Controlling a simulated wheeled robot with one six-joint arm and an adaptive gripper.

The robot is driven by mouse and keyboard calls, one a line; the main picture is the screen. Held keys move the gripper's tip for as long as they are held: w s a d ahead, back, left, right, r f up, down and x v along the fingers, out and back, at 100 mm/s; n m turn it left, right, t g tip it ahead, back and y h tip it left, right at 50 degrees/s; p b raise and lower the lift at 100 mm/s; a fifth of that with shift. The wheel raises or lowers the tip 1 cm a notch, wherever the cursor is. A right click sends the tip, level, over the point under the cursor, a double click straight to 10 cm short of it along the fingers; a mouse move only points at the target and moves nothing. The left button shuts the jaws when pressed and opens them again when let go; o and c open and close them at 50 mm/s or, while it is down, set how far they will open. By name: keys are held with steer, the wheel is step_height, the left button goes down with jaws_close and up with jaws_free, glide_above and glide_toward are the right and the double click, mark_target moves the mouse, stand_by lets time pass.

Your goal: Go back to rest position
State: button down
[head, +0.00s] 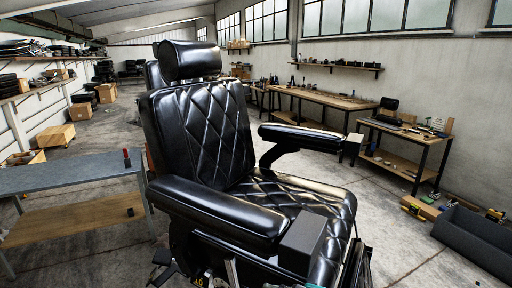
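My gripper (164,267) shows only partly, as dark parts at the bottom edge, low in front of the near armrest of the black barber chair (200,130). The frame edge cuts it off, and I cannot tell whether its fingers are open or shut. No object shows in it. The chair has a quilted back, a headrest (190,60) and two padded armrests. A dark grey box (303,240) sits at the front end of the near armrest (220,212).
A grey-topped table (70,172) stands left of the chair, with a small red and black item (126,158) on its top. Workbenches (320,98) line the right wall. A dark grey bin (475,238) lies at the lower right.

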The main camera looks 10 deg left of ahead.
steer(key=s+d+f+n+t+h, duration=0.1)
steer(key=s+d+f+t+h, duration=0.2)
steer(key=f, duration=0.4)
steer(key=s+d+f+t+h, duration=0.1)
steer(key=s+d+f, duration=0.25)
steer(key=f, duration=0.35)
steer(key=s+d+f+n+t+h, duration=0.2)
steer(key=s+d+f+n+h, duration=0.2)
steer(key=s+d+f, duration=0.4)
steer(key=s+d+r+n+h, duration=0.1)
steer(key=s+n, duration=0.3)
steer(key=s, duration=0.4)
steer(key=s+d+r+n+t+h, duration=0.1)
steer(key=s+d+r+n, duration=0.2)
steer(key=s, duration=0.5)
steer(key=s+d+r+n+t+h, duration=0.1)
steer(key=s+d+r+n+h, duration=0.1)
steer(key=s+n, duration=0.3)
steer(key=d+v, duration=0.1)
steer(key=v, duration=0.2)
steer(key=shift+s, duration=0.25)
steer(key=shift+a+r, duration=0.15)
